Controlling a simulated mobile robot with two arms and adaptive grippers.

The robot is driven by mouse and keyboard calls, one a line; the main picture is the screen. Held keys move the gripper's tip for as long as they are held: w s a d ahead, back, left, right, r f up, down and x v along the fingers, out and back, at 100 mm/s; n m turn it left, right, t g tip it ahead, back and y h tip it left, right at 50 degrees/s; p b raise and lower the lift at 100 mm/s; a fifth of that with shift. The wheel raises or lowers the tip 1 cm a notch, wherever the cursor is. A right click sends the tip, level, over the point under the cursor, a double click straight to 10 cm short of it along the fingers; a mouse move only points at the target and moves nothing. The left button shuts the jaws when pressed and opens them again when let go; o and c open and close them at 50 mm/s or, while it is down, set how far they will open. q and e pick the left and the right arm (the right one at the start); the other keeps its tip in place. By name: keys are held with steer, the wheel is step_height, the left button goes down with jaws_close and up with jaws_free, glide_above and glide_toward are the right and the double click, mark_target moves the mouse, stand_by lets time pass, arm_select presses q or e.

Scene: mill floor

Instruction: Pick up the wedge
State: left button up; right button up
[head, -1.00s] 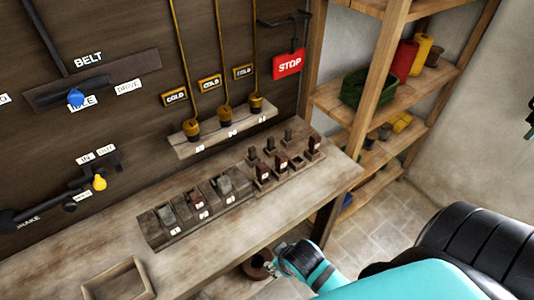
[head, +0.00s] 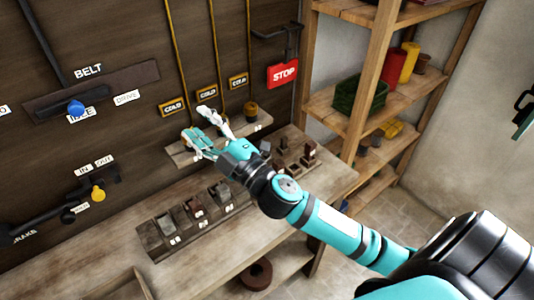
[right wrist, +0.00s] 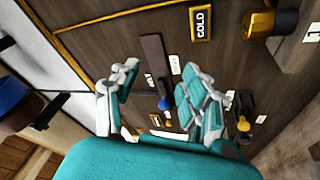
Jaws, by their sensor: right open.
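My right gripper (head: 198,124) is open and empty, raised over the bench in front of the small wall shelf. Its spread fingers also show in the right wrist view (right wrist: 157,75), pointing toward the wall boards. Below it on the bench, a dark slotted rack (head: 155,241) holds several small grey and brown blocks (head: 220,192). More small blocks (head: 309,151) stand to the right, partly behind my right arm. I cannot tell which piece is the wedge. The gripper touches none of them. My left gripper is not in view.
The wall shelf (head: 180,156) sits under yellow rods with COLD signs (head: 173,106). A red STOP sign (head: 283,73) hangs to the right. Wooden shelving (head: 350,130) with a green crate (head: 358,95) stands beyond. A wooden tray (head: 120,285) is at the bench's front left.

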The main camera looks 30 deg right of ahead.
steer(key=a+n+g+y, duration=0.7)
steer(key=n+g+y, duration=0.35)
steer(key=n, duration=0.85)
steer(key=w+d+f+n+g+h, duration=0.2)
steer(key=d+f+n+g+h, duration=0.15)
steer(key=d+f+h, duration=0.25)
steer(key=d+m+g+h, duration=0.2)
steer(key=d+h, duration=0.8)
steer(key=d, duration=1.3)
steer(key=p+x, duration=0.2)
steer(key=x, duration=0.4)
steer(key=s+p+x, duration=0.1)
steer(key=p+x, duration=0.1)
steer(key=x, duration=0.3)
steer(key=p+x, duration=0.2)
steer(key=x, duration=0.4)
steer(key=shift+s+f, duration=0.1)
steer(key=shift+f, duration=0.75)
